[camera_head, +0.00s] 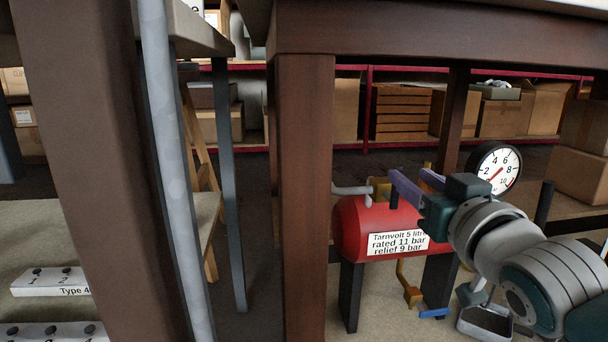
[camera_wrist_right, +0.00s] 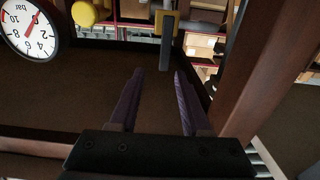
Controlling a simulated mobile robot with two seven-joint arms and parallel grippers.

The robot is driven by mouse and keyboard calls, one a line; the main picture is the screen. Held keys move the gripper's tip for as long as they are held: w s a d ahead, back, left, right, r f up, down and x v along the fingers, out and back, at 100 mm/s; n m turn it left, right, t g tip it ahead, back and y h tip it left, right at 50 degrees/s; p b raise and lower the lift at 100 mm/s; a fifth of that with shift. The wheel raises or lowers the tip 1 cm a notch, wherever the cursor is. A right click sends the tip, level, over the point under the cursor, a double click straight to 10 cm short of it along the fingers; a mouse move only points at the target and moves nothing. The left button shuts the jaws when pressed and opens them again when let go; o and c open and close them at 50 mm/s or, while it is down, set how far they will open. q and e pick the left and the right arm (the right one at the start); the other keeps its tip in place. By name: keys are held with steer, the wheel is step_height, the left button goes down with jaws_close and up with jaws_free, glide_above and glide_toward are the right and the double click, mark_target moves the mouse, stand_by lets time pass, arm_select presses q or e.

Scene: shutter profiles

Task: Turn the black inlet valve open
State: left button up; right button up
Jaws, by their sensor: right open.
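The red tank (camera_head: 350,225) stands under the table, with a label reading "Tarnvolt 5 litre, rated 11 bar, relief 9 bar". A black handle, which looks like the inlet valve (camera_head: 394,198), stands up on top of it beside brass fittings. In the right wrist view a dark bar-shaped handle (camera_wrist_right: 167,42) lies just beyond my fingertips, roughly in line with the gap. My right gripper (camera_head: 407,174) has purple fingers spread apart and empty, close to the handle; whether they touch it I cannot tell. My left gripper is not in view.
A round pressure gauge (camera_head: 494,168) stands behind my right wrist. A brass pipe with a blue lever (camera_head: 434,313) hangs below the tank. A dark table leg (camera_head: 305,200) rises left of the tank, and the tabletop edge (camera_head: 430,38) is above. Shelves with boxes stand behind.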

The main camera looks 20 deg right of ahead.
mark_target(398, 169)
steer(key=b+x, duration=0.1)
steer(key=x, duration=0.1)
steer(key=b+x, duration=0.1)
steer(key=x, duration=0.2)
steer(key=shift+a, duration=0.2)
steer(key=shift+a, duration=0.1)
steer(key=shift+c, duration=0.8)
jaws_close()
